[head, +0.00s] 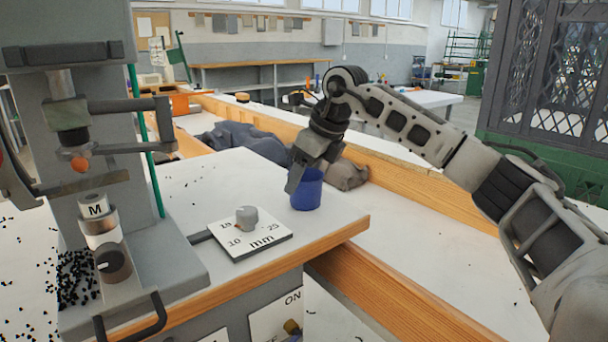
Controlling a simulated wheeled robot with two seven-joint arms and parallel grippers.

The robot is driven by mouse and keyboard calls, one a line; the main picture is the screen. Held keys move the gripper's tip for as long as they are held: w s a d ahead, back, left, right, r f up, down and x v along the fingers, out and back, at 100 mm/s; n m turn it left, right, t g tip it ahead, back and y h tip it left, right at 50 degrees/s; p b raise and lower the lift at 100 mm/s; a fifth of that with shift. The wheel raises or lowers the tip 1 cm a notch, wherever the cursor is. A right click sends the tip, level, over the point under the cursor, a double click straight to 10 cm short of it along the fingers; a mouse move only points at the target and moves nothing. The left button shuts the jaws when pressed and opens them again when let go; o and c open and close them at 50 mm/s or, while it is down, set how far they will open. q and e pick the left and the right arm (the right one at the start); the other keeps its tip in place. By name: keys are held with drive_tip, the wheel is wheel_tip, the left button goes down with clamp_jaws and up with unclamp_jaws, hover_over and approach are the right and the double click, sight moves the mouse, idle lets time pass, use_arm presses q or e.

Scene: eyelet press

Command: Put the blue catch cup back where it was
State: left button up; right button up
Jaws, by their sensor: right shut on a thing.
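The blue catch cup (307,192) is upright at the right part of the white press table (190,184), near its right edge. My right gripper (305,174) comes down from above and is shut on the cup's rim. I cannot tell whether the cup's base touches the table. The grey eyelet press (75,28) stands at the left, with a cylinder marked M (97,222) on its base. My left gripper is not in view.
A dial plate marked in mm (250,243) lies left of the cup. Many small black bits (80,279) are scattered around the press base. Dark cloth (240,139) and a brown bundle (345,175) lie behind the table. White table surface is free left of the cup.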

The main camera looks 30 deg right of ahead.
drive_tip(key=shift+f, duration=0.1)
drive_tip(key=o, duration=1)
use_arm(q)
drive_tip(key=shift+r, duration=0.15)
use_arm(e)
drive_tip(key=shift+r, duration=0.4)
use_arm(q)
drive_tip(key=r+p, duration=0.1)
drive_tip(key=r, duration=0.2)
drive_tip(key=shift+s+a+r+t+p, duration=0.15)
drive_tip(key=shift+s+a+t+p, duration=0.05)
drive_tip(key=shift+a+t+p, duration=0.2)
use_arm(e)
drive_tip(key=v, duration=1.1)
drive_tip(key=shift+s+d+r, duration=0.15)
drive_tip(key=shift+r, duration=0.1)
